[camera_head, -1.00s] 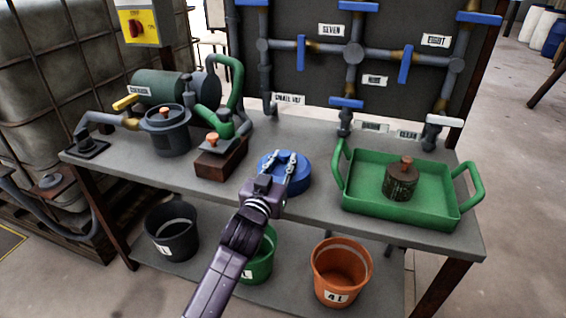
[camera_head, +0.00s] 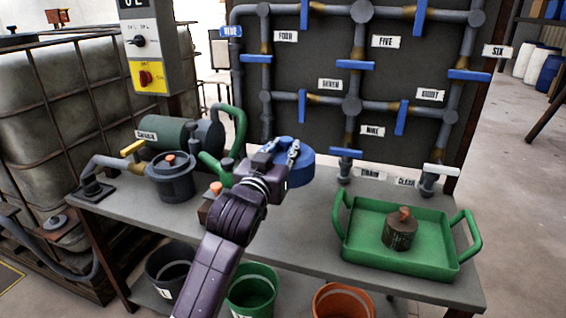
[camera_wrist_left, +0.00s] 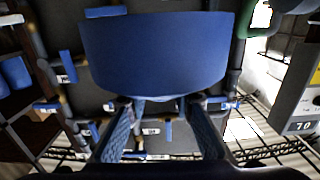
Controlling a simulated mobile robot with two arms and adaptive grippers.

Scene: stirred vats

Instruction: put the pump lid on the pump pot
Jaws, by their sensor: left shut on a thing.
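The blue round lid, which I take for the pump lid (camera_head: 299,170), is held up above the bench in the head view. My left gripper (camera_head: 280,152) is shut on it; the lid also fills the upper middle of the left wrist view (camera_wrist_left: 155,55), just beyond the fingertips (camera_wrist_left: 161,104). The dark grey pump pot (camera_head: 171,182) stands on the bench to the left of the lid, with an orange knob (camera_head: 169,159) showing at its open top. My left arm hides part of the bench between them. My right gripper is not in view.
A green pump (camera_head: 178,138) with pipes stands behind the pot. A brown block (camera_head: 204,208) is partly hidden by my arm. A green tray (camera_head: 352,250) at right holds a dirty brown cylinder (camera_head: 400,234). Valve pipes and a dark panel rise behind. Buckets stand below.

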